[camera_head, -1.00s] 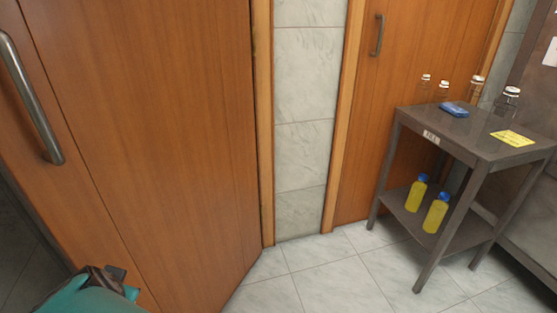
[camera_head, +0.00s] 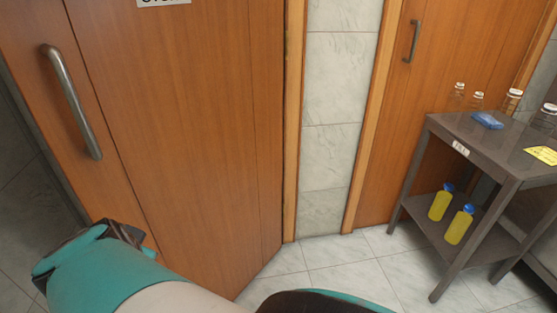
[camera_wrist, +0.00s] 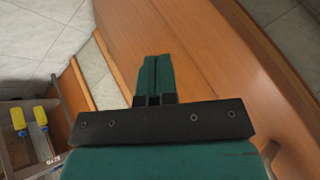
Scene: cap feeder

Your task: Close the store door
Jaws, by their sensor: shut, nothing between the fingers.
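The store door (camera_head: 190,130) is a wooden panel filling the left of the head view. It stands open, angled out from the frame (camera_head: 294,120), with a sign (camera_head: 160,2) cut off at the top. Its long metal handle (camera_head: 72,102) is near its left, free edge. My gripper is in front of the door's lower part; in the head view its fingers are hidden. In the wrist view the fingers of my gripper (camera_wrist: 154,62) are together and empty, over the wood of the door (camera_wrist: 215,60). I cannot tell whether they touch it.
A grey trolley (camera_head: 490,140) at right carries several clear bottles, a blue item (camera_head: 487,120) and a yellow card (camera_head: 542,155); two yellow bottles (camera_head: 459,224) are on its shelf. A second wooden door (camera_head: 440,70) is behind it. Floor (camera_head: 350,265) between is clear.

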